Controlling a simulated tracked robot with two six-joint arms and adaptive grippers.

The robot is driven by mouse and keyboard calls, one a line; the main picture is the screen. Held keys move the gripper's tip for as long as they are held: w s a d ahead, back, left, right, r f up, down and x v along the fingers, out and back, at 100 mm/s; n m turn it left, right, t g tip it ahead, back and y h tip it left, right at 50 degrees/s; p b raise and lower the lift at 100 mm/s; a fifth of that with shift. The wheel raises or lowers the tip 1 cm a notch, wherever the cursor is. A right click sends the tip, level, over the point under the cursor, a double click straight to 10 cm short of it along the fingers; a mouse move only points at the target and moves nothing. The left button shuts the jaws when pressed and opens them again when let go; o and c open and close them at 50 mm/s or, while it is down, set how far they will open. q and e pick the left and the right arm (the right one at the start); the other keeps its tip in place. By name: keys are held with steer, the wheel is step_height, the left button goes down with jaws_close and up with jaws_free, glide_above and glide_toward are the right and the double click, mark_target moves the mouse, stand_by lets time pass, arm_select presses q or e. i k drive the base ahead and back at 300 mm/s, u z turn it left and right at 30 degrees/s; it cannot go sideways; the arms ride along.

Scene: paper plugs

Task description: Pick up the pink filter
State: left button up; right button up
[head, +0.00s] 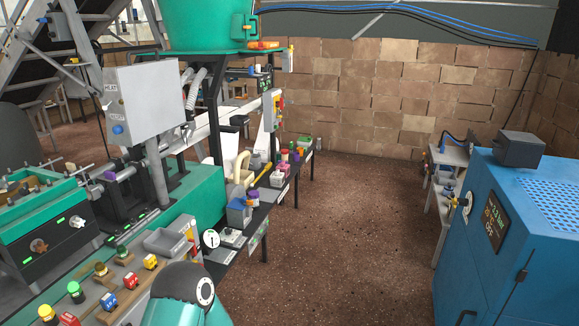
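A small pink item (283,169) sits among small goods on the dark bench (262,212) in the middle of the head view. It is too small and crowded to tell for sure whether it is the pink filter. Neither of my grippers shows in the head view. A teal rounded part at the bottom edge looks like a link of my own arm, with no fingers in sight.
A teal machine with a grey box (140,103) fills the left. A blue cabinet (520,235) stands at the right. The brown floor (350,220) between them is clear up to the brick wall (400,100).

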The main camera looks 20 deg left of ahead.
mark_target(282, 166)
steer(key=z, duration=0.05)
steer(key=i, duration=2.35)
steer(key=u, duration=1.45)
steer(key=i, duration=1.05)
steer(key=z, duration=1.5)
